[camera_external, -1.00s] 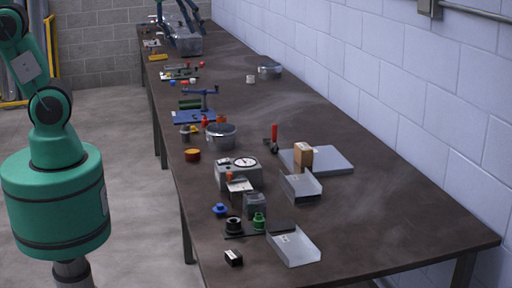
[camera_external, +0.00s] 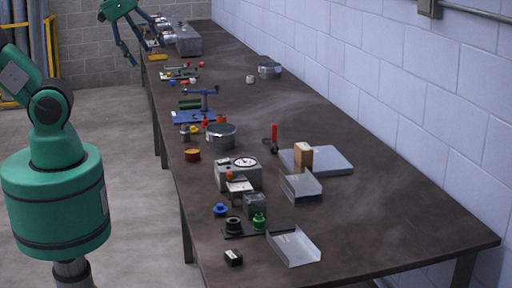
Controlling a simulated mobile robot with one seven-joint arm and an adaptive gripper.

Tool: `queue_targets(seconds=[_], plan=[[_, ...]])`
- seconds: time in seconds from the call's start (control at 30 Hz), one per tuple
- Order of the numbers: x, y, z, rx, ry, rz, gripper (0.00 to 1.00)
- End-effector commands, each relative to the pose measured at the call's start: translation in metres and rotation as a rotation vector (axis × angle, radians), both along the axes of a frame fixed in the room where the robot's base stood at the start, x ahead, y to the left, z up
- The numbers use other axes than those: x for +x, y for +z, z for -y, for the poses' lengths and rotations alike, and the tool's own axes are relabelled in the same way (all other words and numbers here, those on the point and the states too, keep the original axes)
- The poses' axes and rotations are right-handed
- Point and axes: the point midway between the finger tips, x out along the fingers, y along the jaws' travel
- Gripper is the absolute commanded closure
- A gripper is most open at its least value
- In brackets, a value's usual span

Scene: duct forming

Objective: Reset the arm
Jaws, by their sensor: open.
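My gripper (camera_external: 143,46) is at the top left of the external view, over the far left edge of the long dark table (camera_external: 340,190). Its dark fingers are spread apart and open, and nothing shows between them. The link between it and my green arm (camera_external: 48,107) at the left is out of the picture. A grey metal box (camera_external: 187,40) stands on the table's far end, just right of my gripper, with several pale round parts along its left side.
Nearer on the table are a blue-based fixture (camera_external: 193,117), a grey metal bowl (camera_external: 221,137), a gauge box (camera_external: 238,174), a red-handled tool (camera_external: 274,137), a flat grey plate (camera_external: 330,162) with a brown block (camera_external: 303,156), and metal trays (camera_external: 294,247). The table's right front is clear.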

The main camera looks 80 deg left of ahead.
Motion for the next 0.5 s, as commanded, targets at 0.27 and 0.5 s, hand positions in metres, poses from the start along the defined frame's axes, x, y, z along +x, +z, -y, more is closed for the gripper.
queue_targets(seconds=[0.27, 0.5], plan=[[0.0, -0.009, 0.0, 0.0, -0.001, 0.0, 0.26], [0.0, -0.043, 0.0, 0.0, -0.001, 0.0, 0.26]])
